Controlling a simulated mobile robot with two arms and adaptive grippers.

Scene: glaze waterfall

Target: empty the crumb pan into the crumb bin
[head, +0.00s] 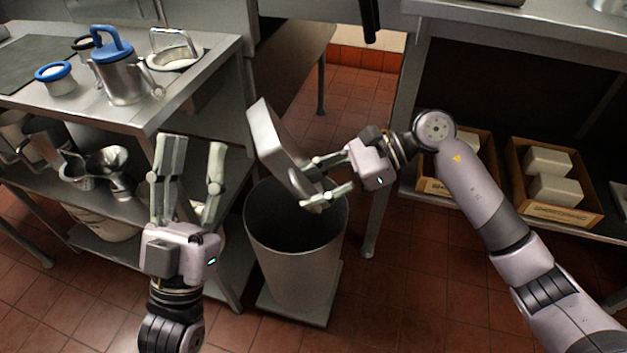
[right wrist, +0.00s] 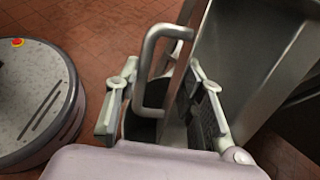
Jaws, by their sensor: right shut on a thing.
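The crumb pan (head: 272,140) is a grey metal pan, tilted steeply on its side above the crumb bin (head: 294,268). My right gripper (head: 312,183) is shut on the pan's handle, seen between the fingers in the right wrist view (right wrist: 146,68). The pan's wall fills the right of that view (right wrist: 248,62). The bin is a tall grey round bin, open at the top, with a dark inside; its contents cannot be made out. My left gripper (head: 190,150) is open and empty, left of the bin, fingers pointing away.
A steel table (head: 190,95) at left bears a blue-lidded pitcher (head: 118,72) and blue-rimmed cup (head: 56,77); its lower shelf holds metal vessels. At right, boxes of pale blocks (head: 552,180) sit on a low shelf. Tiled floor (head: 430,290) is free right of the bin.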

